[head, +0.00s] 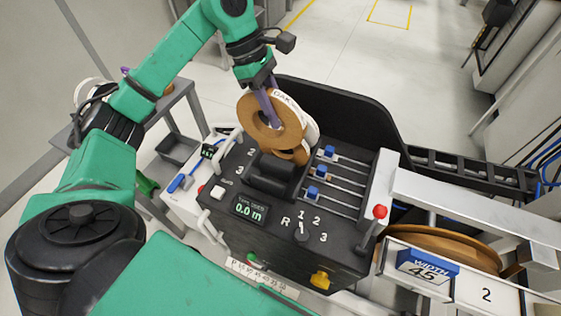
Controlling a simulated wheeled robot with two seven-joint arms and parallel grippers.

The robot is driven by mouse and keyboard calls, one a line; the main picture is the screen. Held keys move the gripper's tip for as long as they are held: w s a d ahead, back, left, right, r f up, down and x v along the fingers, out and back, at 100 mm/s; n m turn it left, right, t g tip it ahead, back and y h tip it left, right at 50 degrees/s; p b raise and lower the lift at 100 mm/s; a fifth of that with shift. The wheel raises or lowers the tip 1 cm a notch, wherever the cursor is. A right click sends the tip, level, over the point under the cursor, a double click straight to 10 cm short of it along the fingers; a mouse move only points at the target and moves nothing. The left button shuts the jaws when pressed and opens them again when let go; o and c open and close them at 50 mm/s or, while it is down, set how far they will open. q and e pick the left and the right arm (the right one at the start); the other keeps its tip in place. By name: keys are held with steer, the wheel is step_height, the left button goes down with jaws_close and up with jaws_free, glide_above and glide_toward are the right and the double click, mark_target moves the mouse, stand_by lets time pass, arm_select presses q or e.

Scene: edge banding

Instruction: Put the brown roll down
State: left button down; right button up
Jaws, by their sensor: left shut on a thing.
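The brown roll (258,130) is a wide ring with a white label reading OAK on its upper edge. It hangs tilted at the back of the black machine panel (240,180). My left gripper (270,108) comes down from above and is shut on the roll, with its purple fingers at the roll's hole. Part of the roll's far side is hidden, and I cannot tell whether its lower edge touches the machine. Another brown curved piece (298,156) shows just below it. My right gripper is not in view.
A black curved guard (340,115) stands behind. A grey table (175,92) stands at left.

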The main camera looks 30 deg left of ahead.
arm_select(q)
steer(key=p, duration=0.1)
glide_above(273, 147)
steer(key=f, duration=0.5)
steer(key=shift+s+d, duration=0.15)
steer(key=shift+s, duration=0.25)
step_height(273, 147, down, 3)
steer(key=shift+r+p, duration=0.15)
steer(key=shift+p, duration=0.2)
steer(key=f, duration=0.2)
steer(key=w+f+p, duration=0.1)
steer(key=f, duration=0.2)
steer(key=shift+w, duration=0.15)
steer(key=shift+f, duration=2.35)
steer(key=c, duration=0.6)
jaws_free()
steer(key=shift+s, duration=0.2)
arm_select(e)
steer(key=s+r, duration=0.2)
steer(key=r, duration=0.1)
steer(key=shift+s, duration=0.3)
arm_select(q)
steer(key=shift+r, duration=0.15)
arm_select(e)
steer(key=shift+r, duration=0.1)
